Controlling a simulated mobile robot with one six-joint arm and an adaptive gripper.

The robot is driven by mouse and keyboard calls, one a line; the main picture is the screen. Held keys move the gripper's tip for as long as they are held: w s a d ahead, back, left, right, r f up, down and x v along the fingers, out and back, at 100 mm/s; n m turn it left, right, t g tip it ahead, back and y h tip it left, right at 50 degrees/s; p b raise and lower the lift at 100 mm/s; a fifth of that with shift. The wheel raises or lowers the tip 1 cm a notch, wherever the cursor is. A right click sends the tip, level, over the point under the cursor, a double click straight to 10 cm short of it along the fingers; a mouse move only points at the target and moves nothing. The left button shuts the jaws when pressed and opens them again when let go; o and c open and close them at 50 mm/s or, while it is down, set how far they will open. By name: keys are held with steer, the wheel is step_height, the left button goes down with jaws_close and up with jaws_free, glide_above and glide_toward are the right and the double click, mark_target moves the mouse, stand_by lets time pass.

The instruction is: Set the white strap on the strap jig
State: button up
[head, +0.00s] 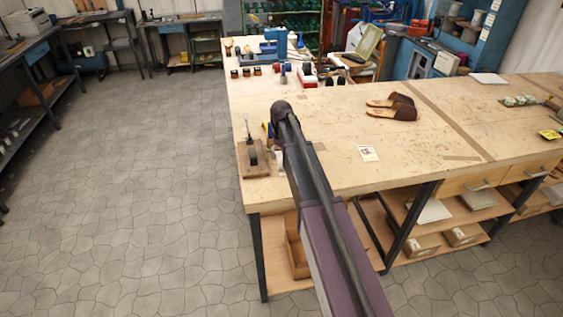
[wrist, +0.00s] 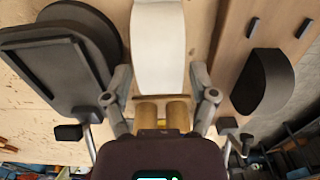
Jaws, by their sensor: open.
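The white strap (wrist: 158,48) runs down from the top middle of the wrist view, a broad pale curved piece. A bit of white beside my arm in the head view (head: 279,160) looks like the same strap. My gripper (wrist: 161,85) is open, with one finger on each side of the strap's near end. I cannot tell whether they touch it. The strap jig looks to be the wooden board (head: 243,172) with a dark curved block (wrist: 265,80), to the right of the strap in the wrist view. No strap shows on that block. My arm hides the gripper in the head view.
A dark device with a round base (wrist: 60,75) stands close left of my gripper in the wrist view. Brown sandals (head: 393,107) and a small card (head: 368,153) lie on the bench (head: 345,120) right of my arm. Tools crowd its far end.

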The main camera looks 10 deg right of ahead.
mark_target(281, 154)
stand_by(0.4)
steer(key=c, duration=0.7)
steer(key=shift+r, duration=0.2)
step_height(281, 154, up, 4)
steer(key=p, duration=0.3)
steer(key=shift+f+p, duration=0.25)
steer(key=shift+p, duration=0.15)
steer(key=s+r+p, duration=0.1)
steer(key=s, duration=1.5)
steer(key=shift+a, duration=0.15)
